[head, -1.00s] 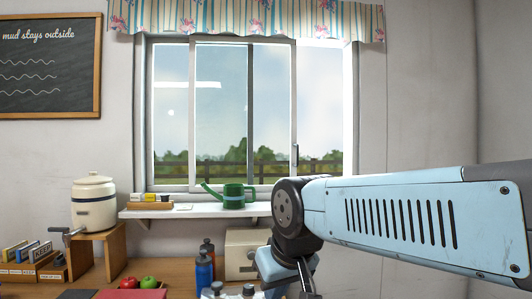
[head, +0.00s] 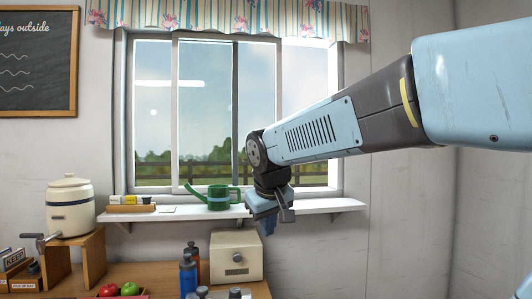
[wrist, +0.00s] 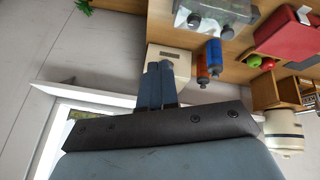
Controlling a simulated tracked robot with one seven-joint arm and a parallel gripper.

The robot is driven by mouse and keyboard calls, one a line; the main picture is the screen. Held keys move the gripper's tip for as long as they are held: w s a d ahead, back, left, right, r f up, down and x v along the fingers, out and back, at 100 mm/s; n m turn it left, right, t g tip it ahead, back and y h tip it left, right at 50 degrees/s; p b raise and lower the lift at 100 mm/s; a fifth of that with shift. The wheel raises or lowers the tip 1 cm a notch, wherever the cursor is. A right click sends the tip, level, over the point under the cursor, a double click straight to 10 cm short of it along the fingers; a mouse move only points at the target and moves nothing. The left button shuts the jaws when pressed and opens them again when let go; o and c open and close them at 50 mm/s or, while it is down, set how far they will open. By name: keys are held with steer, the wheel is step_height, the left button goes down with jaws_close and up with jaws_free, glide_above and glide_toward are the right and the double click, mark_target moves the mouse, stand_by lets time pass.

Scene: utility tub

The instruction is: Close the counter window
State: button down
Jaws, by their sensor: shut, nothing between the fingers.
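The counter window (head: 205,110) is a white-framed sliding window above a white sill. Its sliding sash (head: 282,65) stands in the middle and overlaps the left pane, with a gap between its right edge and the right jamb (head: 332,90). My arm crosses the lower right of the window and hides the sash handle and part of the gap. My gripper (head: 267,230) points down in front of the sill (head: 320,205), right of the green watering can (head: 218,198). Its fingers also show in the wrist view (wrist: 157,87), together and empty. Contact with the sill cannot be told.
A small yellow box and a wooden tray (head: 131,208) stand at the sill's left end. Below are a cream box (head: 237,256), blue and dark bottles (head: 188,275), and red and green apples on the wooden counter. A cream crock (head: 70,207) stands at left.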

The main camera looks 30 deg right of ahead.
steer(key=w+d+r+h, duration=0.2)
steer(key=w+d+r, duration=0.3)
steer(key=w, duration=0.4)
steer(key=w+d+r+h, duration=0.2)
steer(key=w+d+h, duration=0.1)
steer(key=w+d, duration=0.55)
steer(key=w+d+r+n+h, duration=0.1)
steer(key=w+r+h, duration=0.2)
steer(key=w, duration=0.7)
steer(key=w+d+r+n+h, duration=0.15)
steer(key=w+h, duration=0.25)
steer(key=w, duration=0.5)
steer(key=w+d+r+h, duration=0.1)
steer(key=w+r+h, duration=0.25)
steer(key=w, duration=0.65)
steer(key=s+x, duration=0.2)
steer(key=x, duration=1)
steer(key=shift+s+d+f, duration=0.15)
steer(key=shift+s+d, duration=0.1)
steer(key=shift+d, duration=0.45)
